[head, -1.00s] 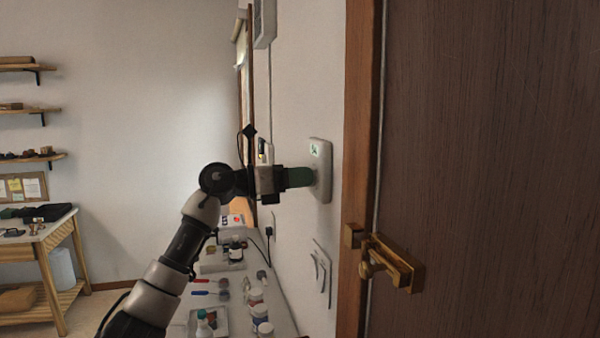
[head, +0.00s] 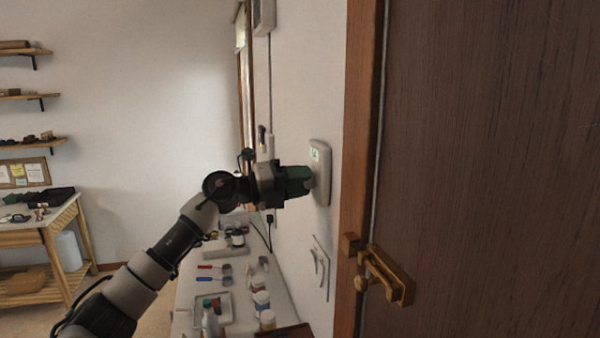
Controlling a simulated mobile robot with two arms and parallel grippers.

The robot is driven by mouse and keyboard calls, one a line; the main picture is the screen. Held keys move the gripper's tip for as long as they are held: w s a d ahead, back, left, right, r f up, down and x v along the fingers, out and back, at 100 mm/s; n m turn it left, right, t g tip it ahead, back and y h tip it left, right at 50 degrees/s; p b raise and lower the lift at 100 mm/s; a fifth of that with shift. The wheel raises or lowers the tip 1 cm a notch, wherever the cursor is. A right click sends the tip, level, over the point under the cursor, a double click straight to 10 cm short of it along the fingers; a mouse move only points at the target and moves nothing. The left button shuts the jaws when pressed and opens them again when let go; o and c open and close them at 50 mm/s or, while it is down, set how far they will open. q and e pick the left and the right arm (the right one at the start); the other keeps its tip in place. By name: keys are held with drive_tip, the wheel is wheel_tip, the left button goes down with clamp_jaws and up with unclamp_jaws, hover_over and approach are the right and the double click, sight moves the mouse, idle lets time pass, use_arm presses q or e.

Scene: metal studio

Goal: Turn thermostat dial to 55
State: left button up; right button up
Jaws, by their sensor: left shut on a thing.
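The thermostat (head: 321,170) is a pale upright plate on the wall beside the door frame. A small green display (head: 314,154) shows near its top, but its figures are too small to read. My left gripper (head: 308,180) reaches it from the left, with its dark green fingers at the plate's front. The gripper is shut on the thermostat dial, which is mostly hidden by the fingers. The dial's setting cannot be read. My right gripper is not in view.
A brown door (head: 480,150) with a brass handle (head: 385,275) stands close on the right. A counter (head: 190,290) with bottles, jars and a tray runs beneath my arm. A wooden workbench (head: 45,235) stands far left.

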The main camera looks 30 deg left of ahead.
use_arm(q)
drive_tip(key=shift+r+n+p, duration=0.15)
drive_tip(key=shift+n+p, duration=0.2)
drive_tip(key=shift+n, duration=0.15)
drive_tip(key=o, duration=0.9)
drive_tip(key=shift+a+f, duration=0.1)
drive_tip(key=shift+f, duration=0.1)
drive_tip(key=b+v, duration=0.6)
drive_tip(key=v, duration=0.4)
drive_tip(key=shift+s+a+b, duration=0.2)
drive_tip(key=shift+s+b, duration=0.1)
drive_tip(key=shift+s, duration=0.05)
